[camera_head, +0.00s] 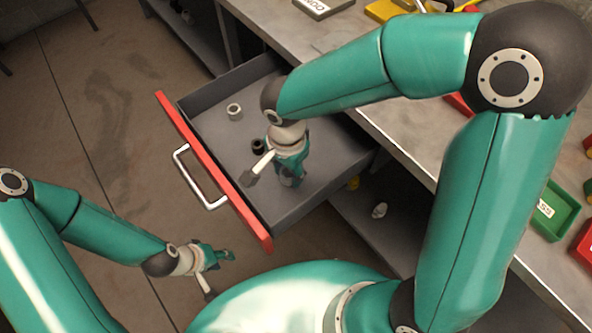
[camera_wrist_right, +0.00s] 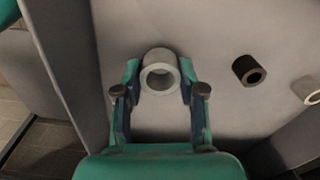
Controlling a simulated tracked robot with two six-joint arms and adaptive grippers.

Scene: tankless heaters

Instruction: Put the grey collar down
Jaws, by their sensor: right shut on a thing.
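The grey collar (camera_wrist_right: 160,72), a short light-grey ring, is between the fingertips of my right gripper (camera_wrist_right: 159,90) in the right wrist view, its open end facing the camera. My right gripper (camera_head: 291,176) is shut on it, low inside the open drawer (camera_head: 205,104). In the head view the collar is mostly hidden by the gripper. I cannot tell whether it touches the drawer floor. My left gripper (camera_head: 222,257) hangs outside the drawer, in front of its red face, with no object seen in it; its fingers are too small to judge.
A dark collar (camera_head: 258,146) and a pale collar (camera_head: 234,112) stand in the drawer; the right wrist view also shows the dark one (camera_wrist_right: 249,70) and the pale one (camera_wrist_right: 312,90). The drawer's red front (camera_head: 208,165) has a handle (camera_head: 190,180). The workbench (camera_head: 400,135) lies right.

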